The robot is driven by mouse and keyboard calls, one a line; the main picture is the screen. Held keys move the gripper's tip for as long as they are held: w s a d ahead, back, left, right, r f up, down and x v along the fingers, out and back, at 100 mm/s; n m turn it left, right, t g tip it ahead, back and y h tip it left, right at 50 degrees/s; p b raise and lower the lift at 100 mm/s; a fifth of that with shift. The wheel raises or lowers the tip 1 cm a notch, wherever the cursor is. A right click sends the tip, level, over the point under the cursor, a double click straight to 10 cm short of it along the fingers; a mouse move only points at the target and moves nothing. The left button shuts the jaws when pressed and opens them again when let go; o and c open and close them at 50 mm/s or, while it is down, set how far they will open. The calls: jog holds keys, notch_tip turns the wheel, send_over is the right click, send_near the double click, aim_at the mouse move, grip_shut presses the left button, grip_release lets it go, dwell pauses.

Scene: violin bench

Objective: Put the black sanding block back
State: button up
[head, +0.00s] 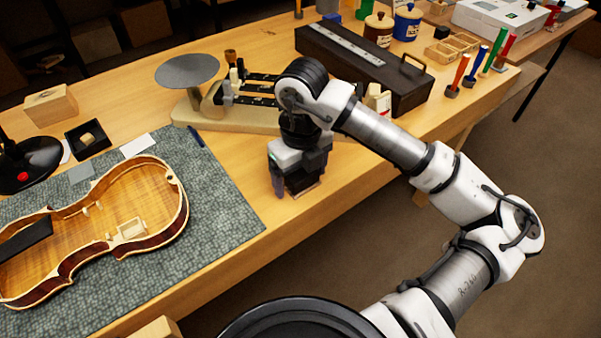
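My gripper (300,185) points down over the bare wood near the front edge of the bench, right of the grey-green mat. A dark block with a pale lower edge, seemingly the black sanding block (303,182), shows between its fingers. The fingers and gripper body hide much of it. I cannot tell whether the fingers press on it or whether it rests on the bench.
An open violin body (125,222) lies on the mat (226,205). A small black tray (104,147) holds a pale piece. A balance scale (187,110) and a long dark toolbox (415,97) stand behind my gripper. Bare wood lies right of the mat.

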aim_at(301, 174)
jog(key=shift+r, duration=0.1)
jog(key=shift+r+p, duration=0.2)
jog(key=shift+p, duration=0.2)
notch_tip(301, 174, up, 12)
jog(key=b, duration=0.1)
jog(key=shift+f, duration=0.15)
dwell(0.4)
